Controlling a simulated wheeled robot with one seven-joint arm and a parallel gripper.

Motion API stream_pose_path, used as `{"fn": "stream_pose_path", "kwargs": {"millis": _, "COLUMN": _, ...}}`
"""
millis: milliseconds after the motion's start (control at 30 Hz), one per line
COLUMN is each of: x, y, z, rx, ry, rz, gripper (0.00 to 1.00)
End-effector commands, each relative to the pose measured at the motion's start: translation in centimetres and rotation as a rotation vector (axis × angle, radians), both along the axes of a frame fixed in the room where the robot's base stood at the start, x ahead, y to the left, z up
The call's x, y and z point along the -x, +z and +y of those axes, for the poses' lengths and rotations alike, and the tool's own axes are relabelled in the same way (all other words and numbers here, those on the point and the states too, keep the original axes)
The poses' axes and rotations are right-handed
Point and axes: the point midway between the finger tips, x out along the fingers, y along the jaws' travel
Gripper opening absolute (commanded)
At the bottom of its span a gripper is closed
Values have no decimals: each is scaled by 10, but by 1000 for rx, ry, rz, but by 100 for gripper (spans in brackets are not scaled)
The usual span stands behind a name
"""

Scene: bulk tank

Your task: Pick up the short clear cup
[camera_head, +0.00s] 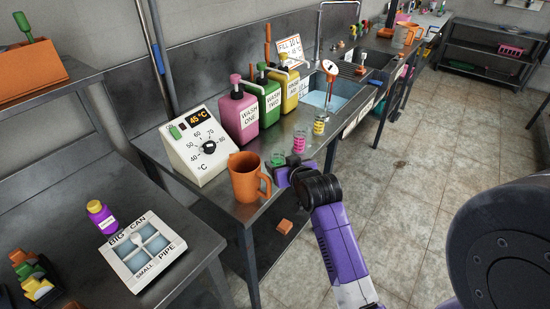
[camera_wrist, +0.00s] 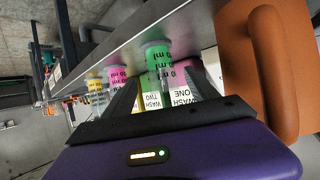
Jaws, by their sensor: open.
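Several small clear measuring cups with black marks stand in a row near the bench's front edge. The nearest has green in it or showing through it (camera_head: 278,160), then come a pink one (camera_head: 299,144) and a yellow one (camera_head: 320,125). I cannot tell which is the short one. In the wrist view the green-looking cup (camera_wrist: 155,58) lies ahead between my fingers; the pink-looking cup (camera_wrist: 117,76) and yellow-looking cup (camera_wrist: 95,86) are to its left. My gripper (camera_wrist: 162,90) is open and empty. In the head view my wrist hides part of the nearest cup's surroundings.
An orange jug (camera_head: 246,178) stands close beside my gripper. Pink (camera_head: 239,112), green (camera_head: 264,98) and yellow (camera_head: 287,88) wash bottles stand behind the cups. A temperature dial box (camera_head: 195,145) is at left, a sink (camera_head: 335,88) beyond.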

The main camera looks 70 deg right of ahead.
Motion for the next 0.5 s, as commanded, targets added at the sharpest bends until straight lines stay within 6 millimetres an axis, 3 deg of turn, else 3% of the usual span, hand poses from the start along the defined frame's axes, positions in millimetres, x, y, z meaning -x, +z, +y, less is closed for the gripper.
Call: {"fn": "stream_pose_path", "kwargs": {"millis": 500, "x": -37, "y": -27, "z": -38, "rx": 1, "ry": -2, "rz": 1, "gripper": 67}}
